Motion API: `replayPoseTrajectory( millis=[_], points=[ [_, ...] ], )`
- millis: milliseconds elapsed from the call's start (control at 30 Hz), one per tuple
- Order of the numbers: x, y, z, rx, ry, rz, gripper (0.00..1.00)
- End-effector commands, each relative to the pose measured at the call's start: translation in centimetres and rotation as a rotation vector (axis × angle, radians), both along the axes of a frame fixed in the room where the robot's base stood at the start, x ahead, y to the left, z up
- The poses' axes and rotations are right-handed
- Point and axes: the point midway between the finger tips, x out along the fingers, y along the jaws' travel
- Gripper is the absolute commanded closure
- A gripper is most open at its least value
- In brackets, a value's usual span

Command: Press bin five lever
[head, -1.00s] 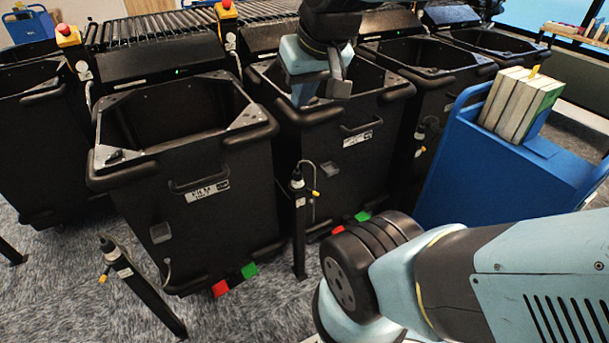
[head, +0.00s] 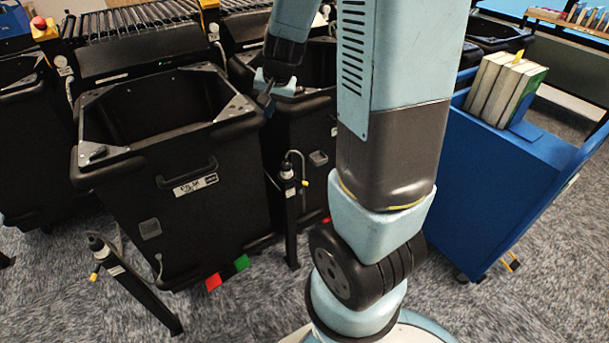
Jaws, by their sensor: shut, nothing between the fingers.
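My gripper (head: 266,99) is shut and empty. It points down above the gap between the left black bin (head: 140,165) and the middle black bin (head: 272,140), near the left bin's right rim corner. A red and green pedal (head: 228,273) shows at the foot of the left bin. Posts stand in front of the bins: one post (head: 291,215) with a yellow-tipped lever (head: 304,184) between the two bins, and one post (head: 140,290) with a yellow-tipped lever (head: 94,276) at the lower left. The bin labels are too small to read, so I cannot tell which is bin five.
A blue cart (head: 500,180) with upright books (head: 505,88) stands at the right. A roller conveyor (head: 140,22) runs behind the bins. My arm covers much of the middle bin and the bins behind it. Grey carpet (head: 480,300) is free in front.

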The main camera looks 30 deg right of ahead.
Motion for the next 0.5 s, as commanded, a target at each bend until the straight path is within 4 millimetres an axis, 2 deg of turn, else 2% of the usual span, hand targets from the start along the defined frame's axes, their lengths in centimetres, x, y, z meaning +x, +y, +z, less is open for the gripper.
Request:
replayPoseTrajectory(
  millis=[33, 200, 500],
  points=[
    [0.7, -0.6, -1.7, -0.003, 0.018, -0.033, 1.0],
    [2.6, -2.9, -6.6, -0.028, 0.051, -0.144, 1.0],
    [3.9, -8.0, -15.5, -0.126, 0.109, -0.338, 1.0]
  ],
)
